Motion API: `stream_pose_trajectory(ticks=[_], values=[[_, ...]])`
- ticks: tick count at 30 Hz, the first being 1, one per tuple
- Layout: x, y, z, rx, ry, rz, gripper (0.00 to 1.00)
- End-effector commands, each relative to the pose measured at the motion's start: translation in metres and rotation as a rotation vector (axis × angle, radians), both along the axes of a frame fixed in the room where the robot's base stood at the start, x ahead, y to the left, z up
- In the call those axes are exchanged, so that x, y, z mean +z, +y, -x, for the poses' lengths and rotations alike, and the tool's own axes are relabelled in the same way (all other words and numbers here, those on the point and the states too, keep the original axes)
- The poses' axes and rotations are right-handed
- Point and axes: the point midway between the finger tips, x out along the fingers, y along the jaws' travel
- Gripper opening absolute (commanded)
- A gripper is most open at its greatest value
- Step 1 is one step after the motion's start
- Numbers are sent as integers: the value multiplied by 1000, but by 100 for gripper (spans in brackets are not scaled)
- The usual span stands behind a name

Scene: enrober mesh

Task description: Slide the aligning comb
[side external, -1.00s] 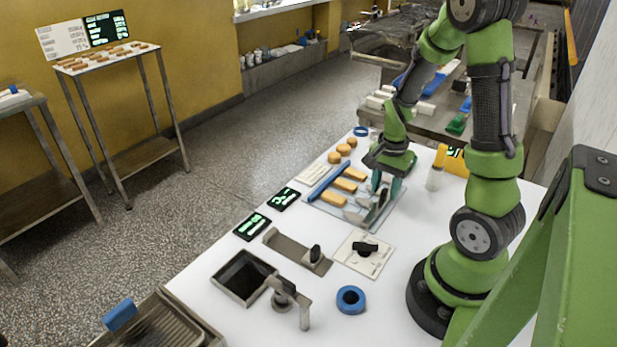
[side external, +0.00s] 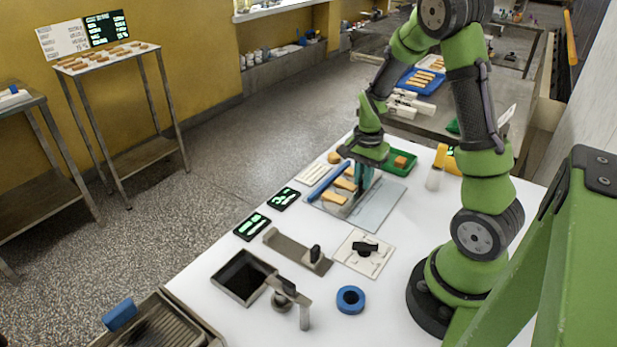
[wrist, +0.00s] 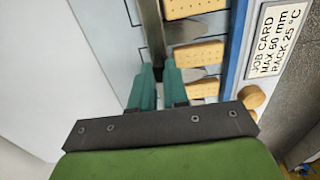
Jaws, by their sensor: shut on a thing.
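The aligning comb is a grey metal bar (wrist: 150,35) with pointed teeth (wrist: 188,27) reaching in between tan biscuits (wrist: 198,53). My gripper (wrist: 158,72) is shut on this bar, with a teal finger on each side. In the side external view my gripper (side external: 363,183) stands low over a pale plate (side external: 375,212), and the comb is mostly hidden there. The biscuits (side external: 344,184) lie in a row between the comb and a blue rail (side external: 327,180).
A green tray (side external: 397,165) with an orange-brown block is behind my gripper. Two dark displays (side external: 284,199), a panel with a black knob (side external: 364,254), an open dark bin (side external: 244,277) and a blue ring (side external: 351,299) are nearer the camera. The plate's right part is bare.

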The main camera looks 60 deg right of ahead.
Motion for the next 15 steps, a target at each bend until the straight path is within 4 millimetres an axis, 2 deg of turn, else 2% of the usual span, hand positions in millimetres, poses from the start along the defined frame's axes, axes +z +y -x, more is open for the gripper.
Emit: stream_pose_trajectory(ticks=[1, 3, 13, 14, 15], values=[[0, -1, -10, 2, -3, 4, 0], [0, -1, -17, 2, -4, 4, 0], [0, 0, -22, 2, -9, 4, 0], [0, 0, -22, 3, -9, 4, 19], [1, 0, -23, 4, -10, 5, 25]])
